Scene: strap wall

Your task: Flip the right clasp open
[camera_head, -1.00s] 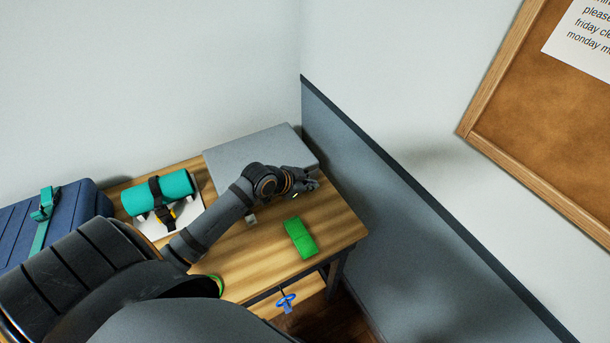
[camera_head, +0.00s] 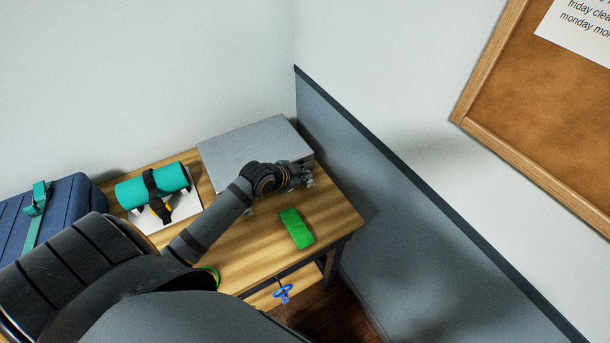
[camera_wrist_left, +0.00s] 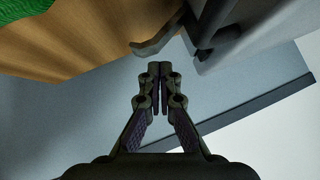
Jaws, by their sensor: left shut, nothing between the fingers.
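The grey case (camera_head: 250,145) lies on the wooden table (camera_head: 335,215), and its near right part is behind my left arm. In the left wrist view the case's side (camera_wrist_left: 265,30) fills the upper right. A curved metal hook-like piece (camera_wrist_left: 158,42), which looks like the right clasp, sticks out beside a dark bar (camera_wrist_left: 208,45). My left gripper (camera_head: 308,181) is by the case's near right corner. Its fingers (camera_wrist_left: 161,70) are shut with nothing between them, just below the curved piece in the picture. I cannot tell whether they touch it. My right gripper is not in view.
A green block (camera_head: 297,229) lies on the table in front of the case. A teal roll (camera_head: 152,186) on a white stand is to the left, beside a blue box (camera_head: 68,205). A blue item (camera_head: 284,293) hangs below the table edge. The wall (camera_head: 375,220) is close on the right.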

